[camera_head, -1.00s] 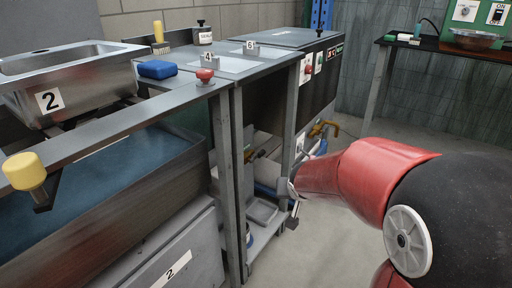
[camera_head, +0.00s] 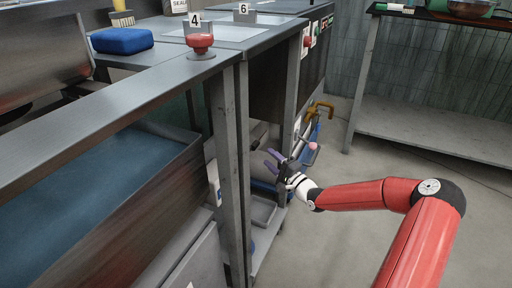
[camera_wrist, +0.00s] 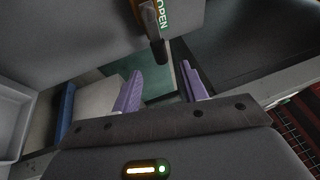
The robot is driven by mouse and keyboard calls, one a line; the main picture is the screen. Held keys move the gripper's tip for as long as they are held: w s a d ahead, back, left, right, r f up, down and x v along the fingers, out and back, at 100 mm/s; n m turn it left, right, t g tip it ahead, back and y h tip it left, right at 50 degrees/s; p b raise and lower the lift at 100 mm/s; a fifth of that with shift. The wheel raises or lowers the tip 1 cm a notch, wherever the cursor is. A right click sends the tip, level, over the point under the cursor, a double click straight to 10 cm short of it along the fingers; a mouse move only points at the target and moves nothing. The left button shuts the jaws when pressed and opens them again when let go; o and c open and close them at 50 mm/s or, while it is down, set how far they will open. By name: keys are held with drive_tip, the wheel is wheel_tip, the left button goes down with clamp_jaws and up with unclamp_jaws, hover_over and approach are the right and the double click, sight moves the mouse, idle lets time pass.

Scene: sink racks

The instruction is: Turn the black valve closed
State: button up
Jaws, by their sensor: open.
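The black valve handle (camera_wrist: 158,50) shows at the top middle of the wrist view, on an orange or brown body beside a green label reading OPEN (camera_wrist: 163,15). My gripper (camera_wrist: 160,72) is open, with its two purple fingers spread below the handle in that picture. The handle's end lies roughly in line with the gap between the fingers, and nothing is held. I cannot tell the exact distance between them. In the head view my gripper (camera_head: 270,158) reaches toward the lower space under the sink rack. I cannot make out the black valve there.
A grey rack post (camera_head: 225,150) stands left of my gripper. A grey tray (camera_head: 263,212) sits on the low shelf below it. A yellow-brown pipe fitting (camera_head: 320,107) and a small pink ball-like thing (camera_head: 313,147) are behind and to the right. The floor (camera_head: 330,245) at right is clear.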

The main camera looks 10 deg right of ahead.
sight(252, 149)
drive_tip(key=x, duration=0.7)
drive_tip(key=shift+w+a, duration=0.15)
drive_tip(key=shift+w, duration=0.05)
clamp_jaws()
